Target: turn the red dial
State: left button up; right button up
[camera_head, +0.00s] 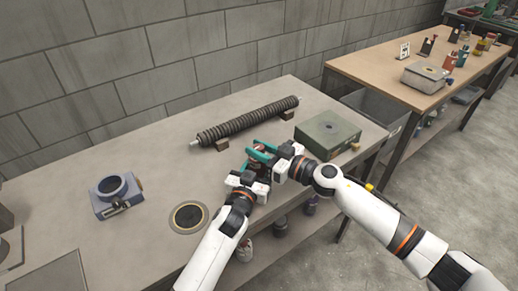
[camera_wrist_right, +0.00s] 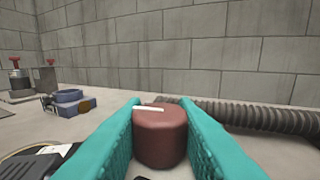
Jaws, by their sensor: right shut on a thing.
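The red dial (camera_wrist_right: 162,136) is a dark red round knob with a white mark across its top. In the right wrist view it sits between the two teal fingers of my right gripper (camera_wrist_right: 160,112), which are shut on its sides. In the head view my right gripper (camera_head: 261,153) is at the bench's middle, in front of the ribbed tube, and the dial is hidden there by the grippers. My left gripper (camera_head: 250,181) is close beside it, nearer the front edge; its fingers are too hidden to tell open from shut.
A dark ribbed tube (camera_head: 248,121) lies on small supports behind. A green box (camera_head: 327,134) stands to the right, and a blue-grey device (camera_head: 117,194) to the left. A round black disc (camera_head: 188,217) lies near the front edge. Bare bench (camera_head: 165,158) lies left of the grippers.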

jog(key=shift+r+m+t+h, duration=0.1)
jog(key=shift+m+t+h, duration=1.2)
jog(key=shift+t, duration=0.4)
jog(key=shift+h, duration=0.3)
jog(key=o, duration=1)
jog(key=v, duration=1.2)
